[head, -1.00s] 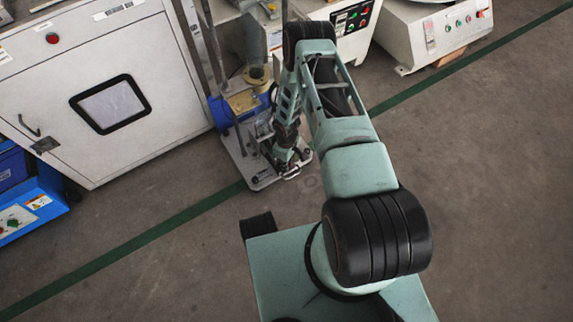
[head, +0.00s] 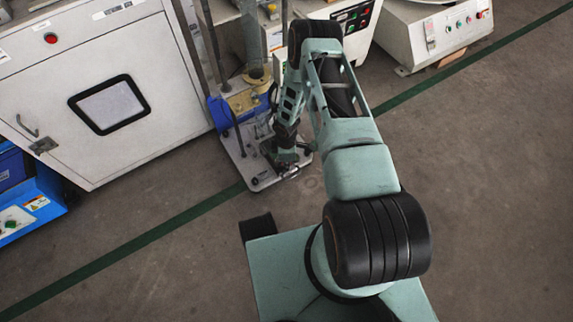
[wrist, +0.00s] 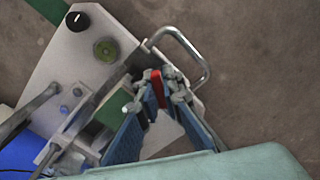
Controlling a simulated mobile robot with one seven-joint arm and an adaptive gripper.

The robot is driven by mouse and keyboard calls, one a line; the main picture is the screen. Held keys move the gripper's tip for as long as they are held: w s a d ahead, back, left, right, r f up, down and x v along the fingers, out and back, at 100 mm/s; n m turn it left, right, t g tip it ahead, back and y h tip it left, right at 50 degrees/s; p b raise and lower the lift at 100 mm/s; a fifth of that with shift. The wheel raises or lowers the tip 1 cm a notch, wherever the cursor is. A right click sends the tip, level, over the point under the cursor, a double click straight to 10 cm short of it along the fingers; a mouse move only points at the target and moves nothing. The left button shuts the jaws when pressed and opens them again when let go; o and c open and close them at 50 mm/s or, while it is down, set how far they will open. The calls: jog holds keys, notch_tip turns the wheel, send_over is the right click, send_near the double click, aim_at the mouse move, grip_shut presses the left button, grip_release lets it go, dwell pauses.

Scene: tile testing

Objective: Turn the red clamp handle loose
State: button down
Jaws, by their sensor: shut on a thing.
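The red clamp handle (wrist: 157,88) shows in the wrist view as a short red piece between my fingers. My gripper (wrist: 162,78) is shut on it, and the blue finger pads hide much of it. The handle is on the grey metal test stand (wrist: 88,48), near a bent metal bar handle (wrist: 192,52). In the head view my gripper (head: 287,168) is low over the front end of the stand's base plate (head: 262,184). The red handle cannot be made out in the head view.
A black knob (wrist: 77,20) and a round green bubble level (wrist: 107,49) sit on the base plate. Upright rods and a blue cylinder (head: 217,112) stand behind. A white cabinet (head: 155,130) is at left. The floor (head: 150,260) in front is clear.

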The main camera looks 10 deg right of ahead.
jog(key=n, duration=0.6)
jog(key=c, duration=2.3)
grip_release()
jog(key=shift+r+p, duration=2.2)
jog(key=shift+r, duration=1.4)
jog(key=shift+f, duration=0.1)
